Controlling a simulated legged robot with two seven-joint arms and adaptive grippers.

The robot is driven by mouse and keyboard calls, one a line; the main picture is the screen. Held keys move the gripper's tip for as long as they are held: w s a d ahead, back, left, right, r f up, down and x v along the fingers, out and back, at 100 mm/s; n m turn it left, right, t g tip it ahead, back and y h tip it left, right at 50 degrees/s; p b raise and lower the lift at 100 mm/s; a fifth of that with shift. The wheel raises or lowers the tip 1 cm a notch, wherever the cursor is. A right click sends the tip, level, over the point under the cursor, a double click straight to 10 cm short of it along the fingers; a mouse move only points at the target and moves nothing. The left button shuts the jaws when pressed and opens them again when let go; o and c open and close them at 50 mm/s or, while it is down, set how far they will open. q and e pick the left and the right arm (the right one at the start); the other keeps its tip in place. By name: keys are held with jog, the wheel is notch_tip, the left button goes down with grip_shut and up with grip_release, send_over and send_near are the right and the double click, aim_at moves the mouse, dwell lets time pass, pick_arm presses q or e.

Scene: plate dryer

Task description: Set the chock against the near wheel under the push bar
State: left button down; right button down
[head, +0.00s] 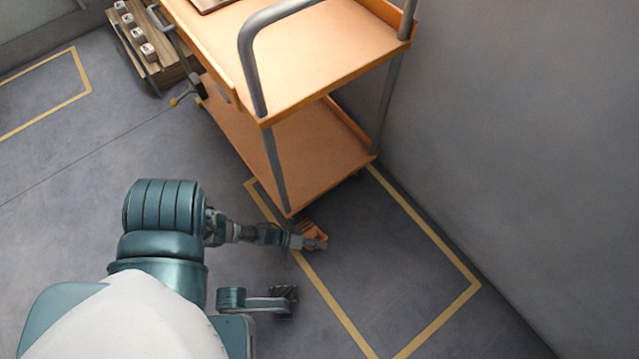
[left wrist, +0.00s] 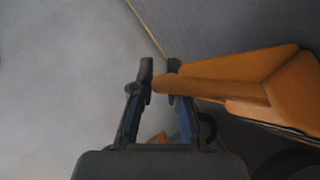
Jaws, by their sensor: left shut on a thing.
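The orange cart (head: 300,165) has a grey push bar (head: 250,60) at its near end. My left gripper (head: 318,243) is at floor level by the cart's nearest lower corner. It is shut on the orange chock (head: 312,230). The near wheel cannot be made out in the head view, hidden by the corner and chock. I cannot tell whether the chock touches it.
Yellow floor tape (head: 325,293) runs past the gripper and marks a bay under the cart. A grey wall (head: 500,150) stands on the right. A low wooden rack (head: 140,45) with several small blocks is at the back left. The floor left of the cart is clear.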

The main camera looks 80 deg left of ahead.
pick_arm(q)
jog(key=shift+s+a, duration=0.35)
jog(key=shift+a, duration=0.15)
jog(key=c, duration=1.1)
grip_release()
jog(key=shift+w, duration=0.1)
jog(key=v, duration=0.8)
jog(key=shift+f, duration=0.15)
